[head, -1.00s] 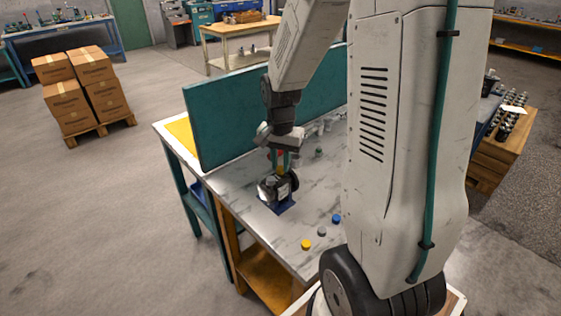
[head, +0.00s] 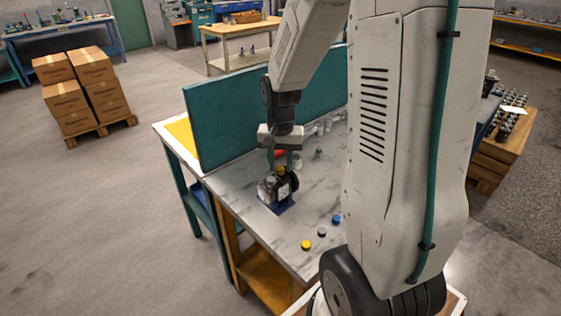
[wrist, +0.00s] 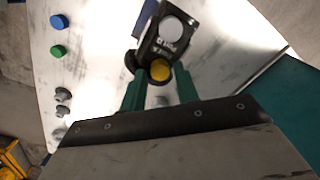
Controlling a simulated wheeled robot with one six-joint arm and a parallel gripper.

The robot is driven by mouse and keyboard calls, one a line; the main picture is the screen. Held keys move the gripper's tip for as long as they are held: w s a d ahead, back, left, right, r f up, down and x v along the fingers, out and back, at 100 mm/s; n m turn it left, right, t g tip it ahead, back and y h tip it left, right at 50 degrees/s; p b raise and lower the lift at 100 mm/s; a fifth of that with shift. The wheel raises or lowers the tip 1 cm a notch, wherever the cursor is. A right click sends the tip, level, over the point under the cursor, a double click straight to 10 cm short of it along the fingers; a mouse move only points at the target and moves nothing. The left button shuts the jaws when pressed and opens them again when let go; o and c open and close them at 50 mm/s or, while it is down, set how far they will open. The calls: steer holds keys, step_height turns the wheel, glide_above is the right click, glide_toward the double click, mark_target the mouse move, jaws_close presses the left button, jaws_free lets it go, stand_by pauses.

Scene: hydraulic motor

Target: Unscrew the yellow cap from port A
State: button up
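The black motor (head: 272,189) sits on a blue base on the marble-topped table, and it also shows in the wrist view (wrist: 151,47). A yellow cap (wrist: 160,70) is on the motor, with a pale round cap or port (wrist: 171,29) beside it. The yellow cap also shows at the motor's top in the head view (head: 281,169). My gripper (wrist: 160,88) points down above the motor. Its two teal fingers are apart, one on each side of the yellow cap, with visible gaps in the wrist view. Whether the fingertips reach the cap's height is unclear.
Loose yellow (head: 306,245), grey (head: 322,231) and blue (head: 336,219) caps lie near the table's front edge. Blue (wrist: 59,21) and green (wrist: 56,51) pieces and grey fittings (wrist: 62,95) lie to one side. A teal panel (head: 235,115) stands behind the motor.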

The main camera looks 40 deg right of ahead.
steer(key=m, duration=0.4)
steer(key=shift+m, duration=0.3)
steer(key=m, duration=0.5)
steer(key=shift+m, duration=0.4)
jaws_close()
steer(key=n, duration=0.5)
steer(key=shift+r+n, duration=0.1)
steer(key=shift+n, duration=0.2)
